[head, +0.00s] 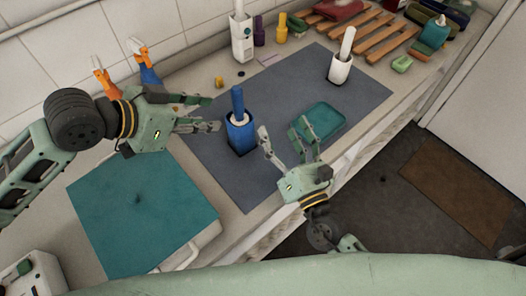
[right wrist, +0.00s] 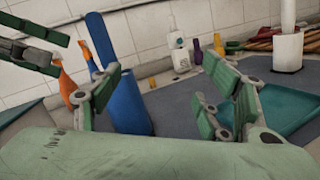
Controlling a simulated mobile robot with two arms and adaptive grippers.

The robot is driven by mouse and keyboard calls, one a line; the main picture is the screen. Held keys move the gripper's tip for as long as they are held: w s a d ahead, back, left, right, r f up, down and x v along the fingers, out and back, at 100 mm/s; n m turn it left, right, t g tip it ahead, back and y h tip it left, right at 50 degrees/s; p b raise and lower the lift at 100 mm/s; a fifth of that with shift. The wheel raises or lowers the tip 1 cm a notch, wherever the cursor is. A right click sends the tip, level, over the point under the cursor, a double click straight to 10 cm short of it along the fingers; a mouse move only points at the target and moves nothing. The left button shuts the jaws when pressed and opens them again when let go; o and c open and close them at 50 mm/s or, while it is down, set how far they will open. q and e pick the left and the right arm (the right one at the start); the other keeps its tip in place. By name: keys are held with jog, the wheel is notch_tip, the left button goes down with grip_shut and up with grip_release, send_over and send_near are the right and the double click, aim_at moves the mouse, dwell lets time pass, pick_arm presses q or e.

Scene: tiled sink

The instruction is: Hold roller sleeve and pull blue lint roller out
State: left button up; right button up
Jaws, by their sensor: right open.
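The blue lint roller stands upright in its blue sleeve (head: 240,133) on the grey mat, with its blue handle (head: 237,99) sticking up out of the top. My left gripper (head: 213,113) is open just to the left of the sleeve, apart from it. My right gripper (head: 289,143) is open and empty to the right of the sleeve, its fingers pointing up and away. In the right wrist view the sleeve (right wrist: 126,102) and handle (right wrist: 99,38) stand behind the left finger, which hides part of the sleeve.
A teal tray (head: 321,122) lies right beside my right gripper. A white holder with a white handle (head: 340,68) stands farther back on the grey mat (head: 285,85). A teal board (head: 140,215) lies at the front left. Orange and blue bottles (head: 107,84) stand by the wall.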

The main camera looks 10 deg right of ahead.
aim_at(248, 137)
jog(key=a+f+n+g+y, duration=0.1)
jog(key=n, duration=0.1)
jog(key=s+a+f+n+g+y, duration=0.1)
jog(key=a+n, duration=0.1)
jog(key=n, duration=0.1)
jog(key=s+a+f+n+g+y, duration=0.1)
jog(key=a+f+n, duration=0.1)
jog(key=shift+g+y, duration=0.4)
jog(key=shift+w+a+n, duration=0.15)
jog(key=shift+n, duration=0.15)
jog(key=x, duration=0.7)
